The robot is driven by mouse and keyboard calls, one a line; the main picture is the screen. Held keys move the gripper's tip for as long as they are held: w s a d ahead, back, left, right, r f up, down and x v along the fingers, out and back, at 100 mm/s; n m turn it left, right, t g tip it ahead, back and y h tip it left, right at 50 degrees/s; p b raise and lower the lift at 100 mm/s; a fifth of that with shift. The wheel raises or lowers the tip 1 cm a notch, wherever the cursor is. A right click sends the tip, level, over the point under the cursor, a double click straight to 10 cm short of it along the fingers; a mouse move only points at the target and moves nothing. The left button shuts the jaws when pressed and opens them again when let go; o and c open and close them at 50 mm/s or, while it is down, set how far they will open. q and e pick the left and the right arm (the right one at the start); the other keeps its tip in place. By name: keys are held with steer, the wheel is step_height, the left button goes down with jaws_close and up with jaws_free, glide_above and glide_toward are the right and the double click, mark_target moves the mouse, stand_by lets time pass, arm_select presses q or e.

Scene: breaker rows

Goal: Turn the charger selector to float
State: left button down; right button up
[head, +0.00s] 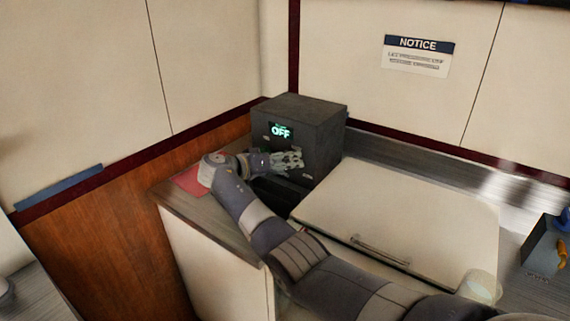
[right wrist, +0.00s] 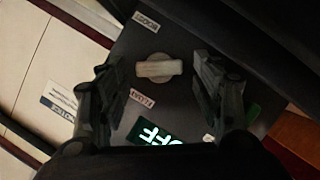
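The charger (head: 325,125) is a dark grey box at the back corner of the counter, its green display (head: 281,132) reading OFF. The right wrist view shows its selector (right wrist: 158,68), a pale round knob with a raised bar lying nearly level in that picture. A BOOST label (right wrist: 146,22) and a FLOAT label (right wrist: 142,98) are beside the knob. My right gripper (head: 288,160) is at the box's front; in the wrist view its fingers are open on either side of the knob, with gaps visible. In the head view the gripper hides the knob. My left gripper is not in view.
A cream panel with a handle (head: 380,250) lies right of the charger. A red flat item (head: 190,181) is on the counter at left. A grey box with blue and orange parts (head: 543,250) is at far right. A notice (head: 418,56) hangs on the wall.

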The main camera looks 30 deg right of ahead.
steer(key=shift+a, duration=0.1)
steer(key=v, duration=1.2)
steer(key=shift+c, duration=0.6)
